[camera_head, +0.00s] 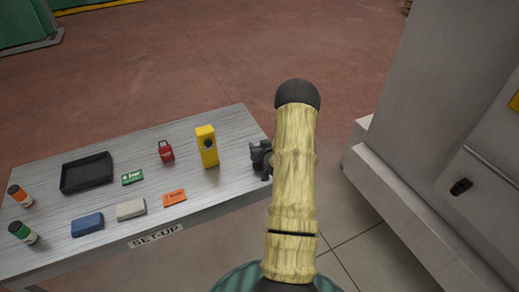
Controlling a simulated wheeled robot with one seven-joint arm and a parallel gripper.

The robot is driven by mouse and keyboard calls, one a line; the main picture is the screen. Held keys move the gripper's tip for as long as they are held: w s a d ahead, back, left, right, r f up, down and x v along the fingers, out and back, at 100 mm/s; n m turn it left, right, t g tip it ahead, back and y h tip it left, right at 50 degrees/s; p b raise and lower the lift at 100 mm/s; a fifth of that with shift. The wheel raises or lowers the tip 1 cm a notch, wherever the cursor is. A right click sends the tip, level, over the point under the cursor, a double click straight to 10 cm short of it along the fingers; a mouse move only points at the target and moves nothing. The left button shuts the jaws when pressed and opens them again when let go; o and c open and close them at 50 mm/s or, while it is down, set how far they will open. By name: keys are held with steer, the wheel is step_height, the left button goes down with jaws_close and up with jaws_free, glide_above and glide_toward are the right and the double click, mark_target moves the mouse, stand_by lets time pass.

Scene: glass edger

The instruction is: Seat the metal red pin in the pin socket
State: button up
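No metal red pin can be made out. The only red thing is a small padlock-shaped item (166,152) with a dark loop, standing on the table. I cannot make out a pin socket for certain. A dark fitting (461,187) sits on the grey machine at the right. My arm, in a pale yellow sleeve, rises through the middle of the view. My gripper (259,157) shows as a dark shape at the arm's left side, by the table's right edge. The arm hides part of it, and I cannot see its fingers clearly or anything held.
The metal table (225,122) labelled SET-UP bears a black tray (87,188), an upright yellow device (207,153), green and orange packets, grey and blue blocks, and two bottles. The grey machine (430,90) stands at right. Open floor lies behind the table.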

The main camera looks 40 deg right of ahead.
steer(key=shift+s, duration=0.25)
steer(key=shift+w, duration=0.1)
jaws_close()
stand_by(0.3)
step_height(320, 180, up, 10)
steer(key=b, duration=0.2)
steer(key=shift+b, duration=0.3)
stand_by(0.5)
